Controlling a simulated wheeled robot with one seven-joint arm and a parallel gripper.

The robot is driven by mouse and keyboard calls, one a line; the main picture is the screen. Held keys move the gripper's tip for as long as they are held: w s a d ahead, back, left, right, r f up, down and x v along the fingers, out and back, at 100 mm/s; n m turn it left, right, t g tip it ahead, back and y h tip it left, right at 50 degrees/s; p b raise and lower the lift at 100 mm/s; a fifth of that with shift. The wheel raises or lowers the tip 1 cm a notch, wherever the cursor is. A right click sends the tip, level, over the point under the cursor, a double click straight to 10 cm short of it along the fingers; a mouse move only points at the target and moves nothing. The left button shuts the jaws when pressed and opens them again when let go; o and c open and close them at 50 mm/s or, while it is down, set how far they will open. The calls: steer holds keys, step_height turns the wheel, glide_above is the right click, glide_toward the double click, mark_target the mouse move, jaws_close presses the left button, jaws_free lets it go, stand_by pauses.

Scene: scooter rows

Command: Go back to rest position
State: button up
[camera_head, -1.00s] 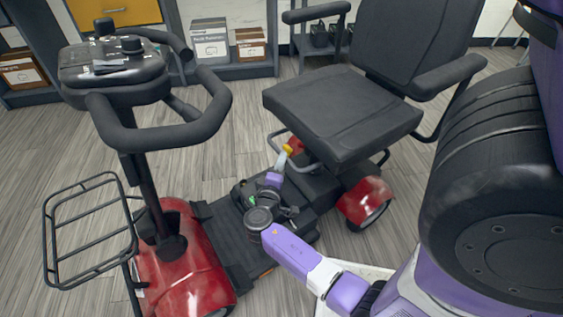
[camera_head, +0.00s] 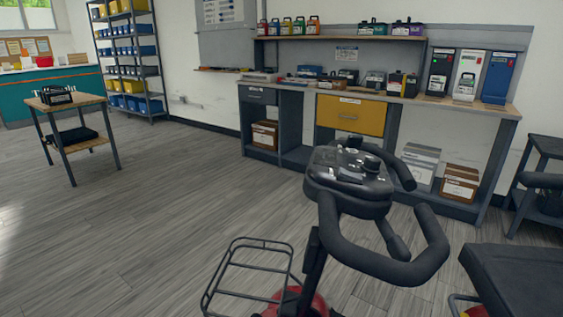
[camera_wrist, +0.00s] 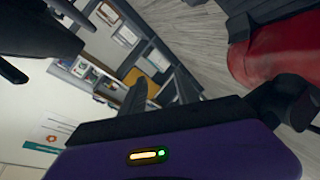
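The mobility scooter shows partly in the head view, with its black handlebar and console (camera_head: 350,180), wire basket (camera_head: 250,280) and a bit of red front body. The corner of its black seat (camera_head: 525,280) is at the lower right. My gripper (camera_wrist: 215,90) shows only in the wrist view, as a purple body with a small light and two dark fingers that look spread apart. Nothing shows between them. A red panel (camera_wrist: 285,50), apparently part of the scooter, is beyond the fingers at the upper right. My arm is outside the head view.
A workbench (camera_head: 465,104) with a yellow drawer (camera_head: 350,115) stands along the back wall. A small wooden table (camera_head: 65,104) with a black item stands at the left, before a tall shelf (camera_head: 130,50). The grey floor (camera_head: 150,220) at left is open.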

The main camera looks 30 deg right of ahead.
steer(key=s+a+r+t+y, duration=0.3)
steer(key=a+r+y, duration=0.1)
steer(key=a, duration=0.6)
steer(key=s+a+r+t+y, duration=0.3)
steer(key=a+r, duration=0.2)
steer(key=a, duration=0.6)
steer(key=s+a+r+m+y, duration=0.1)
steer(key=s+a+r+y, duration=0.1)
steer(key=s+a+r, duration=0.4)
steer(key=s+a+r+y, duration=0.2)
steer(key=s+a, duration=0.1)
steer(key=s, duration=0.4)
step_height(320, 180, up, 28)
steer(key=p, duration=2.8)
